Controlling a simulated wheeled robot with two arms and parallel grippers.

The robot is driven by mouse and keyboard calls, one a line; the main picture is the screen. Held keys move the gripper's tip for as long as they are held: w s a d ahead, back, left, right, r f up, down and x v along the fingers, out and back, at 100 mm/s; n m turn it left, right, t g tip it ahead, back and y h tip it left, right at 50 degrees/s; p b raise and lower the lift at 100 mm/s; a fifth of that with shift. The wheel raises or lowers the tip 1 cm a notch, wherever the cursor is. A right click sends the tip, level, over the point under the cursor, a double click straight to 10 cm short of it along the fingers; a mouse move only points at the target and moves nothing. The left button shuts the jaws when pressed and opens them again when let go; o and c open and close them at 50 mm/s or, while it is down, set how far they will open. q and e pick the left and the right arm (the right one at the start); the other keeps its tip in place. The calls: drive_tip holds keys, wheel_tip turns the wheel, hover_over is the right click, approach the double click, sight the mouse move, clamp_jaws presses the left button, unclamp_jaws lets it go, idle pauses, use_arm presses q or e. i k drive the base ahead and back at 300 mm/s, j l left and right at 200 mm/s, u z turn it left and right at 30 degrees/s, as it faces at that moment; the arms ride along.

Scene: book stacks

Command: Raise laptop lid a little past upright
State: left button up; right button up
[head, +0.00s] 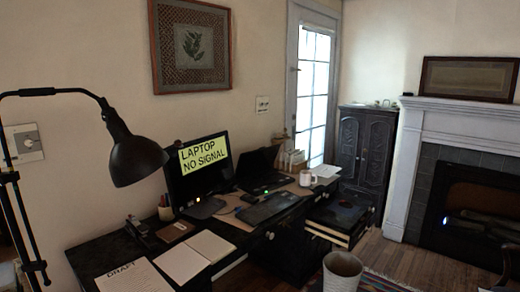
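A black laptop (256,168) stands on the dark desk, just right of the monitor. Its lid is raised and its dark screen is blank; the exact lid angle is hard to tell at this distance. The monitor hides part of its left side. A small green light shows near the laptop's base. The monitor (204,166) shows a yellow panel reading "LAPTOP NO SIGNAL". Neither of my grippers is in view.
The desk (98,246) also holds a keyboard (268,208), an open notebook (194,256), a draft sheet (134,277) and a white mug (307,178). A black lamp (135,158) overhangs the left. A bin (342,270) stands in front. Floor (395,252) is open toward the fireplace.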

sight(250, 164)
drive_tip(key=i+l+u, duration=0.1)
drive_tip(key=i+l, duration=0.55)
drive_tip(key=i, duration=0.25)
drive_tip(key=i+l+u, duration=0.1)
drive_tip(key=i+l, duration=0.6)
drive_tip(key=i, duration=0.15)
